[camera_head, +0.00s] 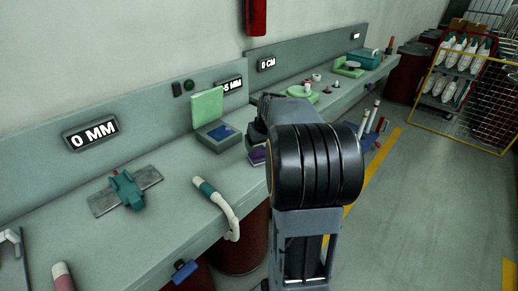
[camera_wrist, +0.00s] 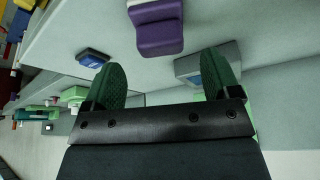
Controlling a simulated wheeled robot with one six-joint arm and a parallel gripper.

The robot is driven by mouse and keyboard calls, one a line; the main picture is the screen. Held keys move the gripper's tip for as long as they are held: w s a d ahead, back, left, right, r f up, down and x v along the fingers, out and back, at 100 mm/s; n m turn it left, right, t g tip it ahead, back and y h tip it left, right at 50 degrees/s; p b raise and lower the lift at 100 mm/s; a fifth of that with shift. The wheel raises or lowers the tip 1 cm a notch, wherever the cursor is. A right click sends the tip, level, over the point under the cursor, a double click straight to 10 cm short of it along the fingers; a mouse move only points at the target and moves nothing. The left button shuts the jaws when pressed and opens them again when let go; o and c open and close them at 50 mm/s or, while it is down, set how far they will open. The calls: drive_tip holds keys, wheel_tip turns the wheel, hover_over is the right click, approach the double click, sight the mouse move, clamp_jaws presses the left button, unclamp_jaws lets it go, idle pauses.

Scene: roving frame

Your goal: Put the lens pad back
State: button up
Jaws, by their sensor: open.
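Which thing is the lens pad I cannot tell for sure. A purple block (camera_wrist: 160,35) with a lighter upper part lies on the bench, beyond my fingers in the wrist view; part of it shows in the head view (camera_head: 257,156). A small flat blue piece (camera_wrist: 93,58) lies left of it in the wrist view. A grey case (camera_head: 214,141) with a blue inset and a raised green lid (camera_head: 207,108) stands on the bench. My gripper (camera_wrist: 166,82) is open, its green-padded fingers apart with nothing between them. My arm hides much of it in the head view.
The long grey bench (camera_head: 180,165) runs along the wall. Green and red items (camera_head: 303,90) stand farther along. A yellow mesh rack (camera_head: 468,90) stands right, beyond clear floor.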

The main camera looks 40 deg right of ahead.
drive_tip(key=d+v, duration=0.1)
drive_tip(key=v, duration=0.5)
drive_tip(key=s+a+f, duration=0.2)
drive_tip(key=s+a, duration=0.2)
drive_tip(key=a, duration=0.4)
drive_tip(key=s+a+f+n, duration=0.1)
drive_tip(key=s+a+f, duration=0.2)
drive_tip(key=s+a, duration=0.2)
drive_tip(key=s+a+f+n+y, duration=0.1)
drive_tip(key=s+a, duration=0.3)
drive_tip(key=a, duration=0.6)
drive_tip(key=shift+s+a+f+g, duration=0.3)
drive_tip(key=shift+f, duration=0.35)
